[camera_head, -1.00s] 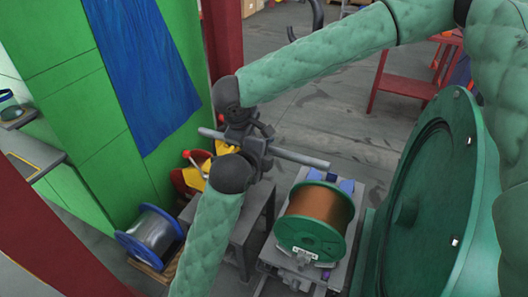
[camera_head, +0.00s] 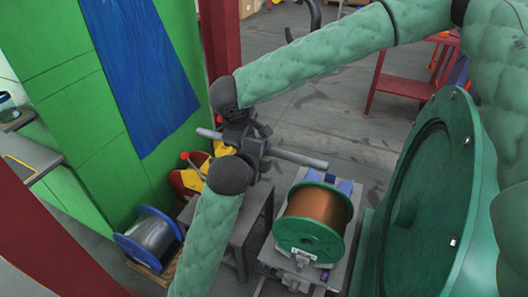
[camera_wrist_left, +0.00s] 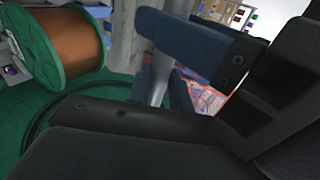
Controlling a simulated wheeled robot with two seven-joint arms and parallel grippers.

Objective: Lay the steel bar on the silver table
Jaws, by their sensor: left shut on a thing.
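The steel bar (camera_head: 302,159), a grey rod, is roughly level in the head view. Its short left end sticks out past the grippers and its longer right end reaches above the copper spool. My left gripper (camera_head: 254,150), coming up from below, is shut on the bar near its middle. In the left wrist view the bar (camera_wrist_left: 158,82) passes between the dark fingers. My right gripper (camera_head: 240,126) meets the bar close beside the left one; its fingers overlap it and their opening is unclear. A grey table (camera_head: 238,232), probably the silver table, stands below, partly hidden by my left arm.
A copper spool (camera_head: 315,213) with green flanges sits on a stand right of the table. A large green round machine part (camera_head: 430,190) is at right. A blue-rimmed spool (camera_head: 150,237) stands at lower left, near a green wall (camera_head: 100,130) and a yellow-red object (camera_head: 190,178).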

